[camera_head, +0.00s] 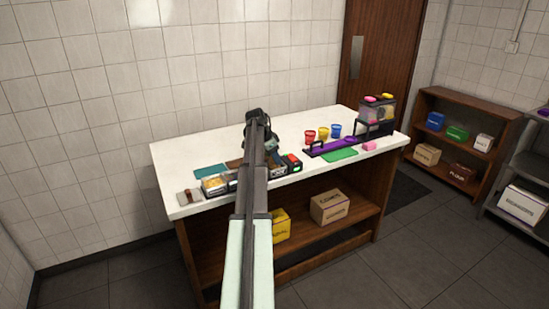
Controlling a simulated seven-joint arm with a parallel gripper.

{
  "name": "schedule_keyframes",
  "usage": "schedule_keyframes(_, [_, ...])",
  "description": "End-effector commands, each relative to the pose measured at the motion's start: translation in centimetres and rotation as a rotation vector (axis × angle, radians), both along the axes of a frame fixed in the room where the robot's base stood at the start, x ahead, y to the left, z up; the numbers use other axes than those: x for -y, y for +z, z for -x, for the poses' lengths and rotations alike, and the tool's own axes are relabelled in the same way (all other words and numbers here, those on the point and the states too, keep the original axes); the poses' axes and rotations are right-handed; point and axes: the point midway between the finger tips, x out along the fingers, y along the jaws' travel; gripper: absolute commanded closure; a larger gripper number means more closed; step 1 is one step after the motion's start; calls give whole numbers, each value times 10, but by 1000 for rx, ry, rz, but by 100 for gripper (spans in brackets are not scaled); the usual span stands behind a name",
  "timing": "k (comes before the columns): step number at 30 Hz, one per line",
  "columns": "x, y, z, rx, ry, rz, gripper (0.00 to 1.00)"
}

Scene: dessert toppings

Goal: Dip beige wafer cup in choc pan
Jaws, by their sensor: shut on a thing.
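My gripper (248,138) is over the white counter (180,150), near its middle, at the far end of my arm. My own arm covers most of it, and its fingertips are hard to see. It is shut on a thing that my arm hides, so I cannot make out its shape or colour. I cannot pick out a beige wafer cup for sure. A flat brown patch (235,163) shows on the counter just left of my arm. I cannot make out a chocolate pan; my arm may hide it.
A row of topping containers (214,185) lines the front edge. A teal mat (210,171) lies behind it. Red (310,137), yellow (323,134) and blue cups (336,131) stand right of my arm, near a purple tray (333,147) and a dispenser (377,112). The counter's back left is clear.

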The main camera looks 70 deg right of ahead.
Motion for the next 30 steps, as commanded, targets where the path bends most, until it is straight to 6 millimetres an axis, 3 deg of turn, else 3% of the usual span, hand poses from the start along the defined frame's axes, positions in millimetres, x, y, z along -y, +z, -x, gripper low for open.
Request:
schedule_keyframes(14, [0, 2, 0, 0, 0, 0, 78])
schedule_keyframes(30, [0, 19, 0, 1, 0, 1, 78])
